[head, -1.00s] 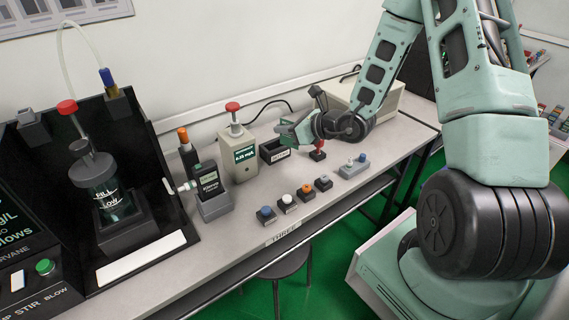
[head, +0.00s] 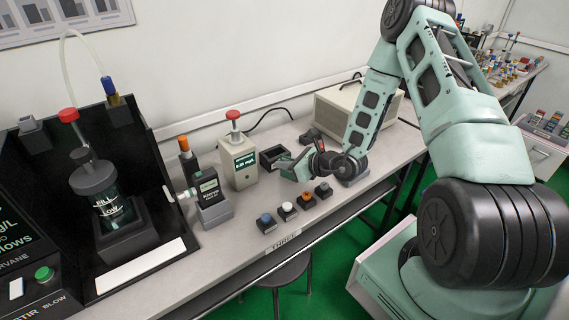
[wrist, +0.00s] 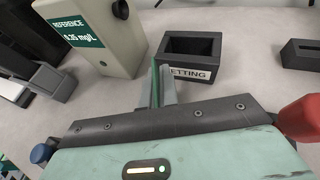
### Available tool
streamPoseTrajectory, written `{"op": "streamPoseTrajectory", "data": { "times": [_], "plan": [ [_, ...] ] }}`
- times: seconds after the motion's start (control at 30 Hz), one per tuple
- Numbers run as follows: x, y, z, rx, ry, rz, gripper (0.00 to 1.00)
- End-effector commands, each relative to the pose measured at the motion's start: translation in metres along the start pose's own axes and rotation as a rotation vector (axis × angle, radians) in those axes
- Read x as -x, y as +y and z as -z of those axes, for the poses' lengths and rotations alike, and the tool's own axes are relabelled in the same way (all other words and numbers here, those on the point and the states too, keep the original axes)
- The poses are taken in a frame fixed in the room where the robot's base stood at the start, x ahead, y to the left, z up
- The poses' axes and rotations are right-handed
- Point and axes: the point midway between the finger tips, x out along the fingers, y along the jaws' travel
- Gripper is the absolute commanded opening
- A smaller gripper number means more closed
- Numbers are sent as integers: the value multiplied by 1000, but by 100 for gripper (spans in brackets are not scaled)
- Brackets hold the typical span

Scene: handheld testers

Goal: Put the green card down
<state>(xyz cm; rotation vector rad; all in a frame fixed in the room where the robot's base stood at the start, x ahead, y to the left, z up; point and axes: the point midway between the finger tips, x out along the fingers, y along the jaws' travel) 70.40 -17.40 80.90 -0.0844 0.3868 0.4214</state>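The green card shows edge-on as a thin dark green strip (wrist: 155,78) between my gripper's fingers in the wrist view. My gripper (head: 283,163) is shut on it. In the head view the card's green edge is small beside the fingertips. The fingertips are just in front of an open dark box (wrist: 190,48) with a white label reading "ETTING", its first letters hidden by a finger. That box also shows in the head view (head: 268,153). Whether the card touches the box or bench I cannot tell.
A beige reference meter (head: 240,165) with a red knob stands left of the box. A handheld tester in a grey cradle (head: 212,212) is farther left. A row of small capped blocks (head: 287,209) lies in front of my gripper. A large beige case (head: 345,110) stands behind.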

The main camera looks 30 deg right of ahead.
Motion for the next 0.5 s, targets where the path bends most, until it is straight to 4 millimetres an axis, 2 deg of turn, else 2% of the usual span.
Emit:
{"op": "streamPoseTrajectory", "data": {
  "times": [0.17,0.23,0.27,0.5],
  "plan": [
    [-2,0,4,0,0,0,0],
    [-1,0,3,0,0,0,19],
    [-1,0,3,0,0,0,24],
    [-1,0,2,0,0,0,24]
  ]
}}
